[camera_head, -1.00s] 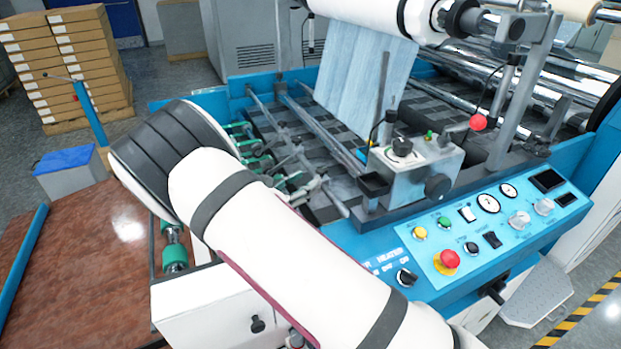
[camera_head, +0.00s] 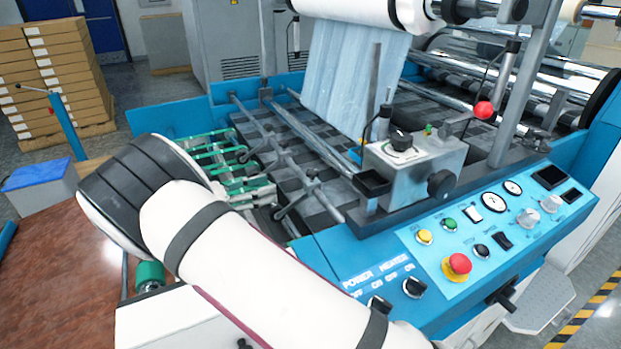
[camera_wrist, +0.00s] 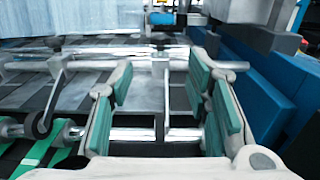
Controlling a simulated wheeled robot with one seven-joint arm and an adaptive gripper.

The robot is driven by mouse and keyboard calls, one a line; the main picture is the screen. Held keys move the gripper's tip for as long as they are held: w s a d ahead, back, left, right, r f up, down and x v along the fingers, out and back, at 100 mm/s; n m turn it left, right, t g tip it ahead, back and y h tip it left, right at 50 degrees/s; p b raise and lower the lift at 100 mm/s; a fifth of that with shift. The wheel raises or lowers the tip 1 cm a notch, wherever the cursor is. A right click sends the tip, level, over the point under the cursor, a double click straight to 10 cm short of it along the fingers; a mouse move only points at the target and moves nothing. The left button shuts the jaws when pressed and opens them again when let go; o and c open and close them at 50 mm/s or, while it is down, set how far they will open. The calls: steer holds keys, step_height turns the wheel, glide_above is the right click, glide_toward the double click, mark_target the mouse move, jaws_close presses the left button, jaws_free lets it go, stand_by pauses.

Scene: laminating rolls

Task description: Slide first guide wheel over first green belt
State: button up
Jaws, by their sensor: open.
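In the wrist view my gripper (camera_wrist: 160,80) is open, its two green-padded fingers spread left and right. A thin guide arm (camera_wrist: 166,95) hangs from a clamp on a steel crossbar between the fingers, apparently untouched; its lower end is unclear. A dark guide wheel (camera_wrist: 40,127) on another arm hangs left of the left finger. A green belt (camera_wrist: 38,152) runs at lower left, near that wheel. I cannot tell which wheel or belt is first.
The steel crossbar (camera_wrist: 105,64) spans the wrist view ahead of the fingers. Blue machine panels (camera_wrist: 255,100) stand close on the right. In the head view a grey control box (camera_head: 415,165) and the blue button panel (camera_head: 475,235) lie to the right of my arm.

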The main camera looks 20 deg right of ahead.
mark_target(313, 171)
steer(key=w+d, duration=0.1)
steer(key=d, duration=0.3)
steer(key=d+p, duration=0.1)
steer(key=d, duration=0.4)
steer(key=w+d+p, duration=0.1)
steer(key=d, duration=0.3)
steer(key=shift+w+d, duration=0.2)
steer(key=shift+w, duration=0.1)
steer(key=shift+c, duration=0.3)
jaws_close()
steer(key=shift+s, duration=0.1)
